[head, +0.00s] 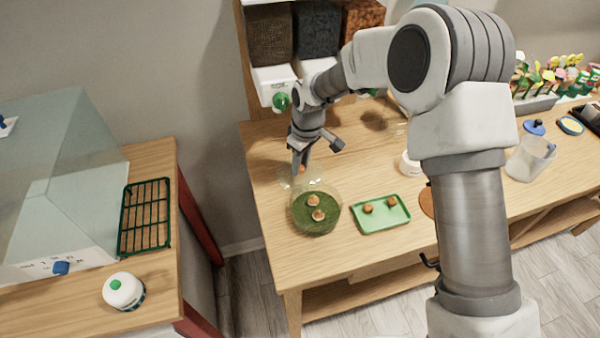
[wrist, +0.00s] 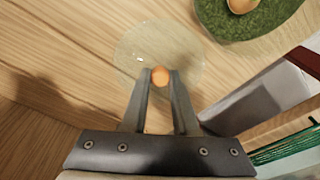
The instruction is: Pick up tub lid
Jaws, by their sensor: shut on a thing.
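The tub lid is a clear round disc (wrist: 186,48) with an orange knob (wrist: 161,76) at its middle. My gripper (wrist: 160,73) is shut on that knob, one finger on each side. In the head view the lid (head: 287,182) is faint, at the back left of the wooden table, under my gripper (head: 301,163). I cannot tell whether it touches the table. A clear round tub (head: 338,210) with green moss and brown balls inside stands just in front of the lid. Its moss also shows at the top right of the wrist view (wrist: 225,22).
A green tray (head: 384,223) with two brown balls lies right of the tub. Dark bins and white drawers stand at the back. A cloudy jug (head: 529,158) and a blue lid (head: 535,127) are at the right. A wire rack (head: 145,215) lies on the left bench.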

